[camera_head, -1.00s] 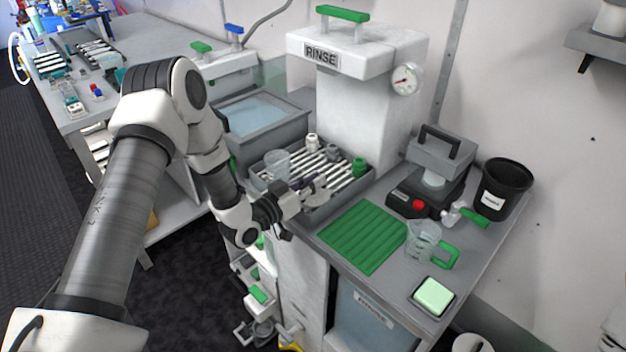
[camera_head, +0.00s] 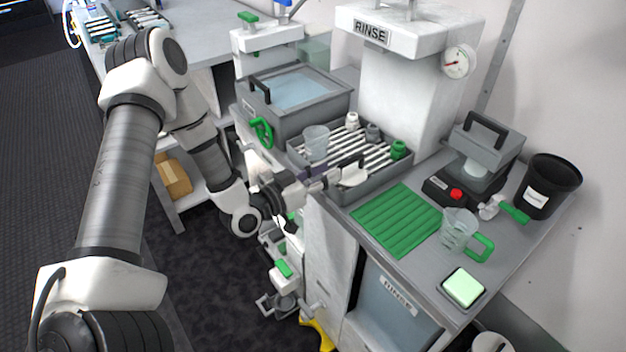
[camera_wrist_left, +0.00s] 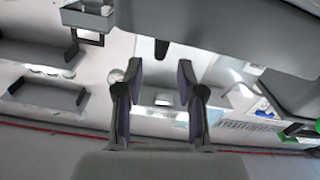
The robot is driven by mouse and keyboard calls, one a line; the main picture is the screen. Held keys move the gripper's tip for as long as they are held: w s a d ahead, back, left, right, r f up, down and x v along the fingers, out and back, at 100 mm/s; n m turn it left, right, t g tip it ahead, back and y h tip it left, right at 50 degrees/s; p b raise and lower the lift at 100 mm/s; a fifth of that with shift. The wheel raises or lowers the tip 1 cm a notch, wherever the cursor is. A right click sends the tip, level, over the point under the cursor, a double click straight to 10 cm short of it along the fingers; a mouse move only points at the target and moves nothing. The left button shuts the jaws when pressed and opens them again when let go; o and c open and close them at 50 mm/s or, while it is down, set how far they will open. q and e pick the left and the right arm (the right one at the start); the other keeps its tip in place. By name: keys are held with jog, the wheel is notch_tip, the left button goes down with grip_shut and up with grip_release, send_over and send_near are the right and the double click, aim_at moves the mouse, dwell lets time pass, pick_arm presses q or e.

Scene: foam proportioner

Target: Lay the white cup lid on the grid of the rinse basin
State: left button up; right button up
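The white cup lid (camera_head: 354,177) lies in the rinse basin (camera_head: 372,190), on its metal-bar grid near the front rim. It looks roughly flat, but part of it is covered by a dark finger. My left gripper (camera_head: 330,172) reaches in from the left over the basin's front-left rim, right beside the lid. In the left wrist view its two dark fingers (camera_wrist_left: 158,92) stand apart with nothing held between them. Whether a finger still touches the lid cannot be told. My right gripper is in neither view.
A clear cup (camera_head: 316,142) stands at the grid's left, with several small fittings (camera_head: 373,132) along the back. A green mat (camera_head: 397,221) lies right of the basin, with a clear jug (camera_head: 458,230) beyond it. A water tank (camera_head: 300,98) stands behind left.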

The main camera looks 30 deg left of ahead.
pick_arm(q)
jog(key=s+d+f+g+y, duration=0.1)
jog(key=s+d+f+g, duration=0.3)
jog(key=f, duration=0.3)
jog(key=s+d+f+g, duration=0.1)
jog(key=s+f+g, duration=0.3)
jog(key=s+f, duration=0.35)
jog(key=s+f+n+g+y, duration=0.1)
jog(key=s+f+g, duration=0.3)
jog(key=s, duration=0.5)
jog(key=s+d+f+n+g+y, duration=0.1)
jog(key=s+f+g+y, duration=0.2)
jog(key=s, duration=0.6)
notch_tip(320, 180, down, 3)
jog(key=shift+d+g+y, duration=0.3)
jog(key=shift+g, duration=0.8)
